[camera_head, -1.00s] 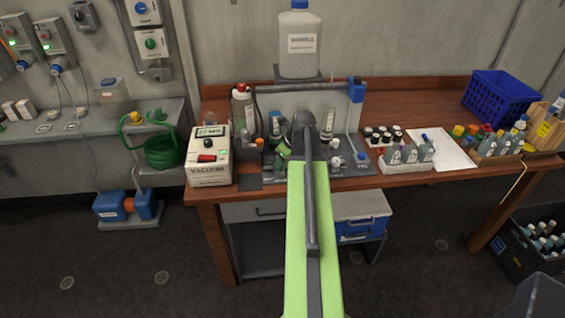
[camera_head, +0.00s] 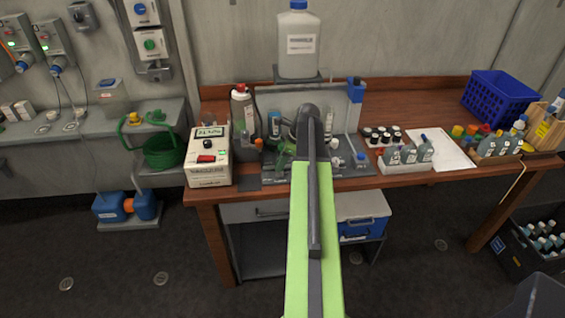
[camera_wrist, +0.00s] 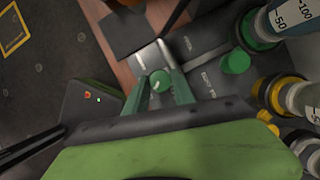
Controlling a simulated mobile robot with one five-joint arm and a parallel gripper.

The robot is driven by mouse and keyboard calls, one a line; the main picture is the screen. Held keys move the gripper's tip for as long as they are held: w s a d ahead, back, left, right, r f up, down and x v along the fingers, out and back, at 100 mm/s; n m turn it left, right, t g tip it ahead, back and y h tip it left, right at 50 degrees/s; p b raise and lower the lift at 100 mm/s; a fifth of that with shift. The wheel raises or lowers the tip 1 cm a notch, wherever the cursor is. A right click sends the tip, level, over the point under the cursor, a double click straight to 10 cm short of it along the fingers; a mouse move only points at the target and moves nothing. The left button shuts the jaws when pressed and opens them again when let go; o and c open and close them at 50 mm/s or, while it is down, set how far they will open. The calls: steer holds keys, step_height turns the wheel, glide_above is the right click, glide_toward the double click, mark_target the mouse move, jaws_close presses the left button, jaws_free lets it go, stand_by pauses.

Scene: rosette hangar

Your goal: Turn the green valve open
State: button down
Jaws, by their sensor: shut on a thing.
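The green valve (camera_wrist: 160,81) shows in the wrist view as a small round knob with a pale mark on top. It sits on a grey fitting at the front edge of the bench. My gripper (camera_wrist: 160,86) has its two green fingers on either side of the knob, shut on it. In the head view my gripper (camera_head: 284,158) is low over the grey rig at the front of the bench, and my arm hides part of the rig. The knob itself cannot be made out there.
Another green cap (camera_wrist: 236,61) and graduated bottles with green and yellow collars stand right of the fingers. A white vacuum box (camera_head: 208,158) is left of the rig. A bottle rack (camera_head: 408,157) stands to the right. A large jug (camera_head: 299,45) stands behind.

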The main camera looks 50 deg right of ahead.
steer(key=n+g, duration=0.1)
steer(key=n, duration=0.2)
steer(key=n+g+y, duration=0.1)
steer(key=n, duration=0.2)
steer(key=shift+w+d, duration=0.1)
steer(key=shift+w, duration=0.1)
steer(key=n+g, duration=0.1)
steer(key=n, duration=0.2)
steer(key=n+g+y, duration=0.1)
steer(key=n, duration=0.1)
steer(key=shift+n, duration=0.4)
steer(key=c, duration=1.1)
jaws_free()
steer(key=shift+w+r, duration=0.1)
